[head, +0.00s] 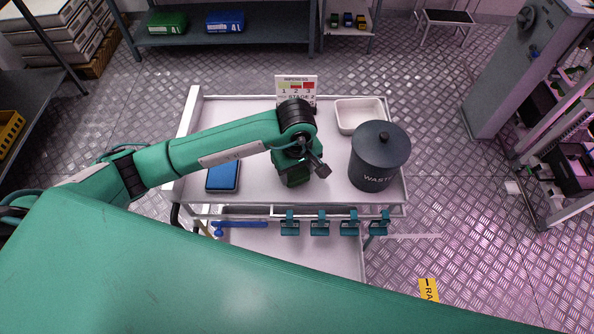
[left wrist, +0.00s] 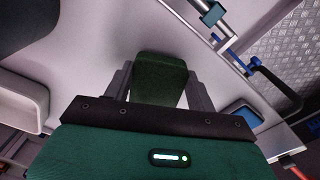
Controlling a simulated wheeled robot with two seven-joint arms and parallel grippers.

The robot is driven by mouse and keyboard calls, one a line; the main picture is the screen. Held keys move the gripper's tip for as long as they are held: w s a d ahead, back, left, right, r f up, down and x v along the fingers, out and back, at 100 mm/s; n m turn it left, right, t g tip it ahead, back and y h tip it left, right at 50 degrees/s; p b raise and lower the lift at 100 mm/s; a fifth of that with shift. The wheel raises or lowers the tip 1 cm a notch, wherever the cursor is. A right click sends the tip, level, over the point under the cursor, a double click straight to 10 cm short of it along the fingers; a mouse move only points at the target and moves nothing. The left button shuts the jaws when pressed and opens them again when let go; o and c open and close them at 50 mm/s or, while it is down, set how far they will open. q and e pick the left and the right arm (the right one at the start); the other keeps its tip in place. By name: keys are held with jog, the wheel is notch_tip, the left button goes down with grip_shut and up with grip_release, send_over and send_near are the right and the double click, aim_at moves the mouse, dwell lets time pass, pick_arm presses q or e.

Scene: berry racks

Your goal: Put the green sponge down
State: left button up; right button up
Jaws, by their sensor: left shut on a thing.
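The green sponge (left wrist: 160,72) is a dark green block between the two grey fingers of my left gripper (left wrist: 158,88) in the left wrist view. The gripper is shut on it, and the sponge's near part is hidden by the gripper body. In the head view my left gripper (head: 294,174) points down over the middle of the white cart top (head: 255,118). The wrist and gripper mostly hide the sponge there. I cannot tell whether the sponge touches the cart top. My right gripper is not in view.
A dark waste bin (head: 375,165) stands right of the gripper, with a white tray (head: 360,114) behind it. A ripeness sign (head: 296,88) stands at the back edge. A blue pad (head: 222,177) lies left. Several teal clips (head: 320,224) line the front edge. Clear cart top lies around the gripper.

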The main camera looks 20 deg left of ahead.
pick_arm(q)
jog(key=shift+f, duration=0.6)
jog(key=shift+f, duration=0.1)
jog(key=shift+f, duration=0.1)
jog(key=o, duration=1.3)
